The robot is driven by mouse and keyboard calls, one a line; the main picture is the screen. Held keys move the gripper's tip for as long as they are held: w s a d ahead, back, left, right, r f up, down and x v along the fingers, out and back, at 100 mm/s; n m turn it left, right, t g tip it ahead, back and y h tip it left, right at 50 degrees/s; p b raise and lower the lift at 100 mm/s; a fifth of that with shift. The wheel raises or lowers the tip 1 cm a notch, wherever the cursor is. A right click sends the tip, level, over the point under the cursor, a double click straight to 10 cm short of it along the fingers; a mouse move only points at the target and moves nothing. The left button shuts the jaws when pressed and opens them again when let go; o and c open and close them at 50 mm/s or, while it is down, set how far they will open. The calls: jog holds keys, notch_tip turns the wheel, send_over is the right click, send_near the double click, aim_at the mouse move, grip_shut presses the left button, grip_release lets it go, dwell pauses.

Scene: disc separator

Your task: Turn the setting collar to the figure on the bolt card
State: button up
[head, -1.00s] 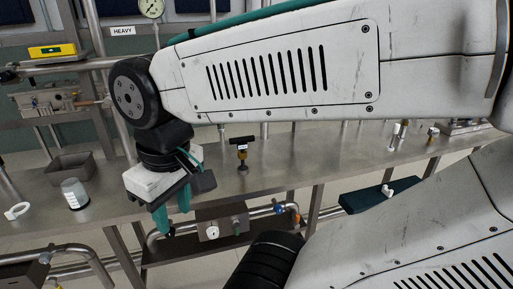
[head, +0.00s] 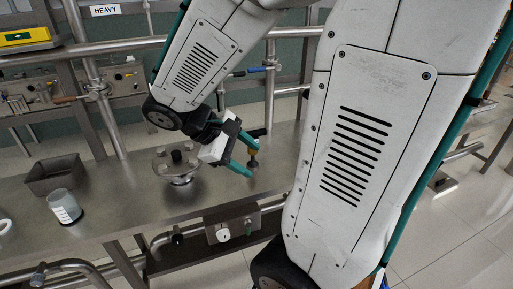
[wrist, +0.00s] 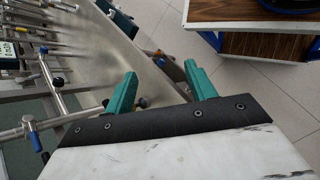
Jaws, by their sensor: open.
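My gripper (head: 247,157) is open above the steel bench, its two teal fingers pointing right in the head view. They also show in the wrist view (wrist: 161,80), apart, with nothing clearly held between them. A round flanged steel fitting (head: 178,168) with several bolts on top sits on the bench, left of my gripper. I cannot tell whether it bears the setting collar. No bolt card can be made out, and no figure is readable.
On the bench (head: 120,205) are a steel tray (head: 57,174) and a clear beaker (head: 64,206) at left. A box with a white knob (head: 222,233) hangs below the front edge. Pipes run behind and below. A wooden-topped table (wrist: 250,12) stands apart in the wrist view.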

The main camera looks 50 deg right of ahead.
aim_at(249, 152)
jog(key=w+d+f+n+t+h, duration=0.1)
jog(key=w+d+f+n+h, duration=0.2)
jog(key=w+d+f+n, duration=0.1)
jog(key=w+d+f+n+t+h, duration=0.1)
jog(key=w+d+f+n+h, duration=0.3)
jog(key=w+d+f+n, duration=0.1)
jog(key=w+d+f+n+t+h, duration=0.1)
jog(key=w+d+f+n+h, duration=0.3)
jog(key=w+d+f+n, duration=0.1)
jog(key=shift+w+d+f+t, duration=0.2)
jog(key=shift+d+f, duration=0.15)
jog(key=shift+f, duration=0.2)
jog(key=shift+w+d+f+t, duration=0.1)
jog(key=shift+w+d+f, duration=0.05)
jog(key=shift+d+f, duration=0.3)
jog(key=shift+n, duration=0.3)
jog(key=d, duration=0.7)
jog(key=shift+s+d, duration=0.2)
jog(key=shift+d, duration=0.05)
